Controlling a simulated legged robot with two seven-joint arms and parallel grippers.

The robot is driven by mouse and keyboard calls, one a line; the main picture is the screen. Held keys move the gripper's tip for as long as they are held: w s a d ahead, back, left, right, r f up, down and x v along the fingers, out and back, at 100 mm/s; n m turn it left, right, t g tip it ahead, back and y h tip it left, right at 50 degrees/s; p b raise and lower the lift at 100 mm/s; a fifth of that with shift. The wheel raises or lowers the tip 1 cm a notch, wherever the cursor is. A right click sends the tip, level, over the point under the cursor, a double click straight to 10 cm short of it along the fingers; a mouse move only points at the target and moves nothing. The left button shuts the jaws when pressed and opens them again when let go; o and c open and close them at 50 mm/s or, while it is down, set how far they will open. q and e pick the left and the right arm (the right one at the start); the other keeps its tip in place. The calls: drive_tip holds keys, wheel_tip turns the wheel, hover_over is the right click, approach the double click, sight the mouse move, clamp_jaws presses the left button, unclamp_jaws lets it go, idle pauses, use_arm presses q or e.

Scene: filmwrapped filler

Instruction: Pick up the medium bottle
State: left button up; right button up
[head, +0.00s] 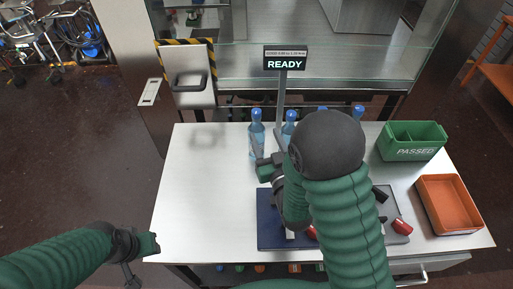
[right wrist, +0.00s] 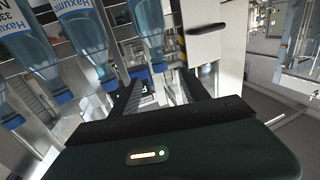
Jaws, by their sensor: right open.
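Several blue-capped clear bottles stand in a row at the table's back edge. In the head view one bottle (head: 256,140) is at the left, with another (head: 290,128) to its right; the others are partly behind my right arm. I cannot tell which is the medium one. My right gripper (head: 266,166) is open just in front of the leftmost bottle. In the right wrist view the bottles appear upside down, and one bottle (right wrist: 146,30) shows beyond the gap between the open fingers (right wrist: 158,92). My left gripper (head: 150,244) is empty at the table's front left edge.
A green divided bin (head: 411,153) marked PASSED and an orange tray (head: 450,206) are at the right. A dark blue mat (head: 270,225) and a grey tray with red-ended items (head: 402,227) lie below my right arm. A READY sign (head: 284,63) stands behind. The table's left is clear.

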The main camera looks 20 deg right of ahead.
sight(258, 117)
use_arm(q)
drive_tip(key=b+x, duration=0.2)
drive_tip(key=x, duration=0.1)
drive_tip(key=b+x, duration=0.1)
drive_tip(key=x, duration=0.1)
drive_tip(key=shift+s+a+f, duration=0.1)
drive_tip(key=shift+s+f, duration=0.2)
drive_tip(key=shift+s+r, duration=0.25)
drive_tip(key=shift+r, duration=0.4)
use_arm(e)
drive_tip(key=w, duration=0.4)
drive_tip(key=shift+w+r, duration=0.2)
drive_tip(key=shift+w, duration=0.2)
use_arm(q)
drive_tip(key=shift+w+r+p, duration=0.1)
drive_tip(key=shift+r+p, duration=0.4)
drive_tip(key=shift+p, duration=0.35)
use_arm(e)
drive_tip(key=w, duration=0.5)
drive_tip(key=shift+w+d, duration=0.15)
drive_tip(key=shift+d, duration=0.05)
drive_tip(key=shift+w+f, duration=0.1)
drive_tip(key=shift+w, duration=0.35)
drive_tip(key=shift+s, duration=0.1)
drive_tip(key=shift+c, duration=0.7)
clamp_jaws()
